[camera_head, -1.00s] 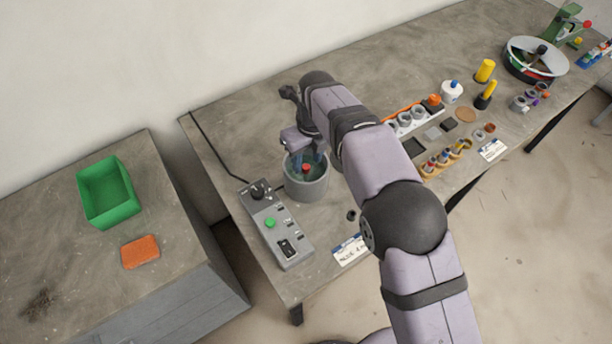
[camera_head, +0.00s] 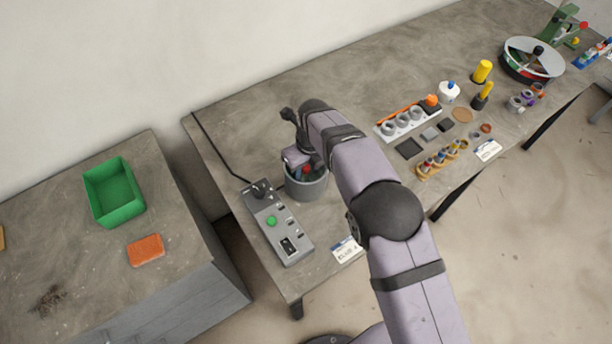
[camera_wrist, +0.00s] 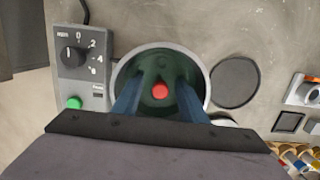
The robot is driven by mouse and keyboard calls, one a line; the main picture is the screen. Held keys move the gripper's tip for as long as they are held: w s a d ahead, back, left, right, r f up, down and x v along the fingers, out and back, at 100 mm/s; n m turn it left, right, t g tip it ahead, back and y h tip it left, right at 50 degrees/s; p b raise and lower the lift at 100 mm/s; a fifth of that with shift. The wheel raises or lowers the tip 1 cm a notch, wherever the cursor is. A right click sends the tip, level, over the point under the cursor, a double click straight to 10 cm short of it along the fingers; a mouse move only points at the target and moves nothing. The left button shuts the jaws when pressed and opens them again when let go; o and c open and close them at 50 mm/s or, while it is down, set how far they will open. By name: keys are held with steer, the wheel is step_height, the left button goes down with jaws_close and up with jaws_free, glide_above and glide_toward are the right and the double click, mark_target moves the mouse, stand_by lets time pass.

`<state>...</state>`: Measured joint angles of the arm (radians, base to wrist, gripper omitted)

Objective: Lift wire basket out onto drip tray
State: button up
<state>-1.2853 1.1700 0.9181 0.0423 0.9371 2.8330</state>
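A grey round tank (camera_head: 307,190) stands beside the control box; it shows from above in the wrist view (camera_wrist: 206,86), with a dark green inside. A red knob (camera_wrist: 160,91) sits at its middle, and it also shows in the head view (camera_head: 306,170). The wire basket itself cannot be made out inside the tank. My gripper (camera_wrist: 160,80) is open, with one blue finger on each side of the knob and a gap to both. A dark round disc (camera_wrist: 235,82), possibly the drip tray, lies right of the tank in the wrist view.
The control box (camera_head: 277,222) with a dial and green button stands close left of the tank. A white rack (camera_head: 406,122), wooden peg holder (camera_head: 441,160) and yellow cylinder (camera_head: 482,71) stand farther right. A green bin (camera_head: 114,192) and orange sponge (camera_head: 146,250) are on the other table.

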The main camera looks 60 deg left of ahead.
jaws_close()
steer(key=shift+r, duration=0.2)
steer(key=shift+r+b, duration=0.5)
steer(key=shift+r, duration=0.4)
step_height(320, 180, up, 16)
steer(key=b, duration=0.2)
step_height(320, 180, up, 10)
steer(key=p, duration=1.2)
steer(key=shift+r, duration=0.2)
stand_by(0.4)
stand_by(0.4)
